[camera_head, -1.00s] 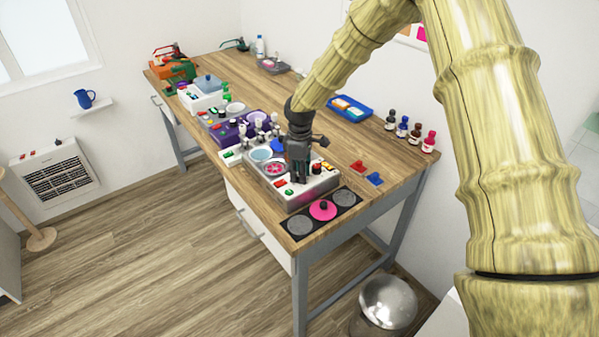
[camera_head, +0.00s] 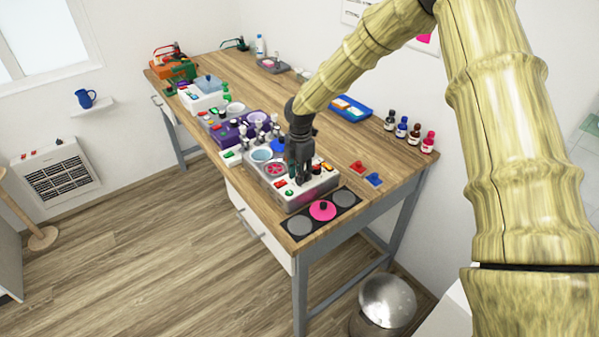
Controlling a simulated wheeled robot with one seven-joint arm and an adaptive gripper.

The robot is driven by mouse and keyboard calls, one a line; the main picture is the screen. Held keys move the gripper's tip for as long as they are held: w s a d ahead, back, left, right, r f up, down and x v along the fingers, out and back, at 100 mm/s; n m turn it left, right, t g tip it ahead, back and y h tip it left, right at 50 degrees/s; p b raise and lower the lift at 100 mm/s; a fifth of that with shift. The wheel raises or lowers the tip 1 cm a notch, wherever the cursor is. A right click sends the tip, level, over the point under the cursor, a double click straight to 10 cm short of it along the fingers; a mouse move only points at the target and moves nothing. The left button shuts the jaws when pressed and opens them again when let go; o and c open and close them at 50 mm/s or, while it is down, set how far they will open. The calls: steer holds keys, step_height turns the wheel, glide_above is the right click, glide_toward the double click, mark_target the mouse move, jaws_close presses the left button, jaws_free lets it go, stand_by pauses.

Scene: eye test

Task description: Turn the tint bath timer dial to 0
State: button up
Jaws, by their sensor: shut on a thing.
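The tint bath unit (camera_head: 298,203) is a pale box near the front end of the workbench, with round basins, one of them pink (camera_head: 275,169). Its front panel carries a red button (camera_head: 281,184), a green button (camera_head: 289,193) and several small controls. My gripper (camera_head: 301,180) points down onto this panel, just right of the buttons. Its fingers are close together, shut on what seems to be the timer dial. The dial is hidden by the fingers, and its marks and setting cannot be read.
A black strip with a pink lidded piece (camera_head: 322,210) lies in front of the unit. Red (camera_head: 357,167) and blue (camera_head: 373,179) pieces lie to the right, with bottles (camera_head: 402,127) and a blue tray (camera_head: 350,109) behind. A purple unit (camera_head: 232,131) stands to the left.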

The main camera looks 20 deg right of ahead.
steer(key=shift+n+p, duration=0.3)
steer(key=shift+n, duration=1.7)
steer(key=o, duration=1.1)
steer(key=shift+c, duration=0.2)
steer(key=shift+r, duration=0.15)
step_height(320, 180, up, 12)
steer(key=shift+d, duration=0.1)
